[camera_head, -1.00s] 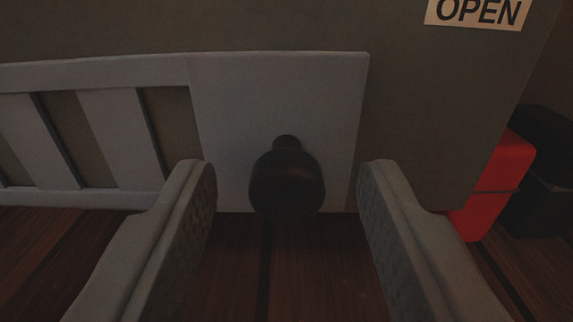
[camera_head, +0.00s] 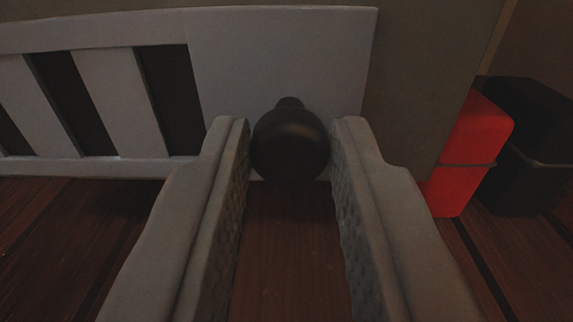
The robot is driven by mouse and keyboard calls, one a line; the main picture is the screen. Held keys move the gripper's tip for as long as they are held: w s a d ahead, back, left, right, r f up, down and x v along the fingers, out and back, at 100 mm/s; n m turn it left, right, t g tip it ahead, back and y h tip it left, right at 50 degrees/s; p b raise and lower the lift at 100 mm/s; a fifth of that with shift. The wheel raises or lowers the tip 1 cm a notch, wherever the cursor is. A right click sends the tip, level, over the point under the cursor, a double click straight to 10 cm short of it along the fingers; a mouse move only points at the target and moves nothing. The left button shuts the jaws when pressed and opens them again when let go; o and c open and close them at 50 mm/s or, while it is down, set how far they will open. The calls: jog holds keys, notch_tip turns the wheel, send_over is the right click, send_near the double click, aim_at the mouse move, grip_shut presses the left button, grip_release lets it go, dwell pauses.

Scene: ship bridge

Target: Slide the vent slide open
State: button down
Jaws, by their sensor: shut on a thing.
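The vent slide is a pale grey plate (camera_head: 285,55) with a slatted part (camera_head: 115,90) on its left. Dark gaps show between the slats. A round black knob (camera_head: 290,145) stands out from the plate's lower middle. My gripper (camera_head: 290,150) is shut on the knob, with one textured finger at its left side and the other at its right. The wall side of the knob and its stem are partly hidden behind the knob's round end.
A red box (camera_head: 465,160) and a black bin (camera_head: 530,150) stand on the floor to the right. The brown plank floor (camera_head: 290,260) below the vent is clear.

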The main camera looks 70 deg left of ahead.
jog(key=shift+w, duration=0.2)
jog(key=c, duration=1.2)
grip_release()
jog(key=shift+d, duration=0.15)
jog(key=v, duration=1.7)
jog(key=shift+d, duration=0.15)
jog(key=shift+r, duration=0.1)
